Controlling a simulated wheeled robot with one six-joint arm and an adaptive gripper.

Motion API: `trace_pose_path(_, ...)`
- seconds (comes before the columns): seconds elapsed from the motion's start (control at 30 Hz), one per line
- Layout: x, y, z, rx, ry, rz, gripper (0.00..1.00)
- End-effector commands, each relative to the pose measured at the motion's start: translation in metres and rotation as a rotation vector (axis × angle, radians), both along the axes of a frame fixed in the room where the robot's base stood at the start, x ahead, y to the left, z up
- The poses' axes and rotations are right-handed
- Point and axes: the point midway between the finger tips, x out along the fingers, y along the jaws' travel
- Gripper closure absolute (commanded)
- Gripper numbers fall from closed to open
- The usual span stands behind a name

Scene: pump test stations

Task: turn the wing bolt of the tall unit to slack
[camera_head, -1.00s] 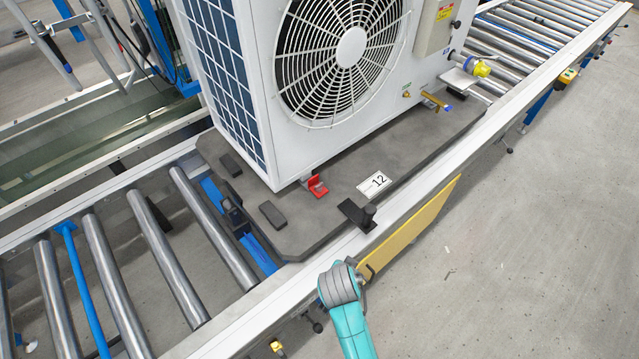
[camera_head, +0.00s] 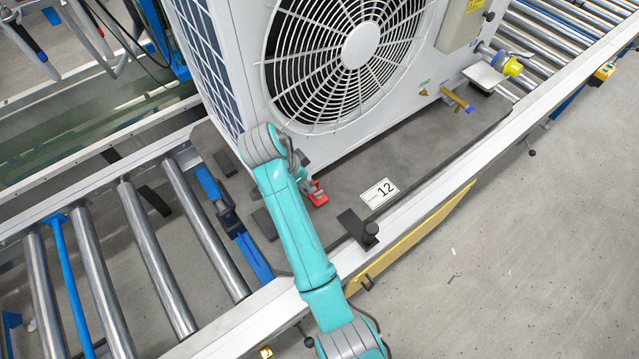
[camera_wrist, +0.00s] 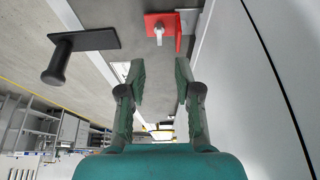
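The tall unit (camera_head: 415,70) is a white box with a round fan grille, standing on a dark grey pallet. At its foot, a red bracket (camera_head: 318,197) shows just right of my arm. In the wrist view the red bracket (camera_wrist: 176,38) is at the top, with a small pale grey wing bolt (camera_wrist: 158,32) on it. My gripper (camera_wrist: 159,78) is open and empty, its two dark fingers apart below the bolt in that view. The fingers do not touch the bolt. In the head view my arm hides most of the gripper.
A black plate with a round knob (camera_head: 358,229) stands at the pallet's front edge; it also shows at left in the wrist view (camera_wrist: 78,50). A label reading 12 (camera_head: 380,193) lies on the pallet (camera_head: 420,150). A brass valve (camera_head: 456,100) sits farther right. The unit's side wall (camera_wrist: 245,75) is close on the right in the wrist view.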

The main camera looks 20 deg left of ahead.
Motion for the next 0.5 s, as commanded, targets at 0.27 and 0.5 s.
trace_pose_path(0.27, 0.014, -0.012, -0.044, -0.002, 0.002, -0.001, 0.67)
trace_pose_path(0.5, 0.024, -0.020, -0.077, -0.001, 0.002, 0.000, 0.67)
